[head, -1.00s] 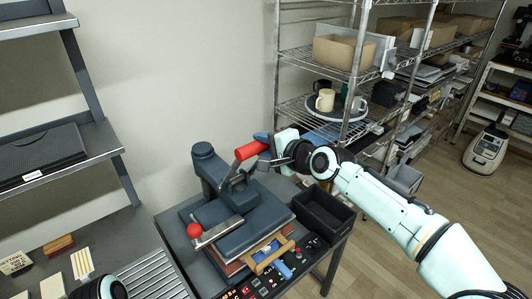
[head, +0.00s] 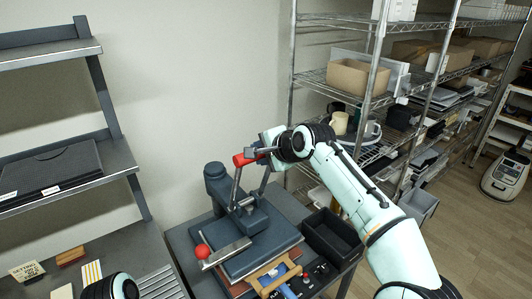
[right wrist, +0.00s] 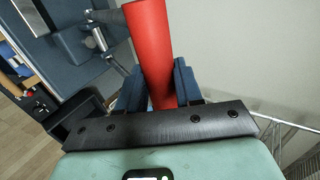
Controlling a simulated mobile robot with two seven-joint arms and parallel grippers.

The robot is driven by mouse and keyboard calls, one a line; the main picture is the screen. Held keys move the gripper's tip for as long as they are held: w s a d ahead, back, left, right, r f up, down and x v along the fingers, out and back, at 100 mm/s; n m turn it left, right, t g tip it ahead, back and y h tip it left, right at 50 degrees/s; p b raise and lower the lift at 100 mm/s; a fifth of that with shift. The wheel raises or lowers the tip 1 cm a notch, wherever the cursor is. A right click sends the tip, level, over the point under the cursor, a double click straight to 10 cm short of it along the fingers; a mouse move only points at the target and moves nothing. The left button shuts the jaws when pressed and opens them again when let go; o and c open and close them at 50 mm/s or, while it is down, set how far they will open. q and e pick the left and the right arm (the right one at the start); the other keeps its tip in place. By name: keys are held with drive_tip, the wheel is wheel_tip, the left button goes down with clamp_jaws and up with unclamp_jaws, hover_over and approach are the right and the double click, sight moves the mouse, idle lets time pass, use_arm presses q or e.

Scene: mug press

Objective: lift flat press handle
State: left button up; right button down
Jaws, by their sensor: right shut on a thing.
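The flat press (head: 262,238) stands on the table, with a dark blue-grey column and plate. Its red handle (head: 240,160) sits above the plate on metal lever arms that stand steeply upright. My right gripper (head: 262,150) is shut on the red handle near its right end. In the right wrist view the red handle (right wrist: 149,40) runs between the blue fingers of my right gripper (right wrist: 160,92), which hide part of it. My left gripper is out of view; only a piece of my left arm shows at the bottom left.
A black open bin (head: 332,236) stands right of the press. A red ball knob (head: 202,251) is at its front left. A wire shelf (head: 345,95) with boxes and mugs stands behind my right arm. A wooden-framed piece (head: 275,274) lies in front.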

drive_tip(key=shift+w+a+f, duration=0.1)
drive_tip(key=shift+a+f, duration=0.05)
drive_tip(key=shift+f, duration=0.1)
drive_tip(key=c, duration=1.1)
unclamp_jaws()
drive_tip(key=o, duration=0.3)
drive_tip(key=shift+w+a, duration=0.2)
drive_tip(key=shift+w, duration=0.05)
drive_tip(key=shift+w+a+f, duration=0.15)
drive_tip(key=shift+w+a, duration=0.1)
drive_tip(key=shift+w, duration=0.2)
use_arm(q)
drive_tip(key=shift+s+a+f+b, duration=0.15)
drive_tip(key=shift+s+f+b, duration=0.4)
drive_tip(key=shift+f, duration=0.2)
use_arm(e)
drive_tip(key=shift+v, duration=6.7)
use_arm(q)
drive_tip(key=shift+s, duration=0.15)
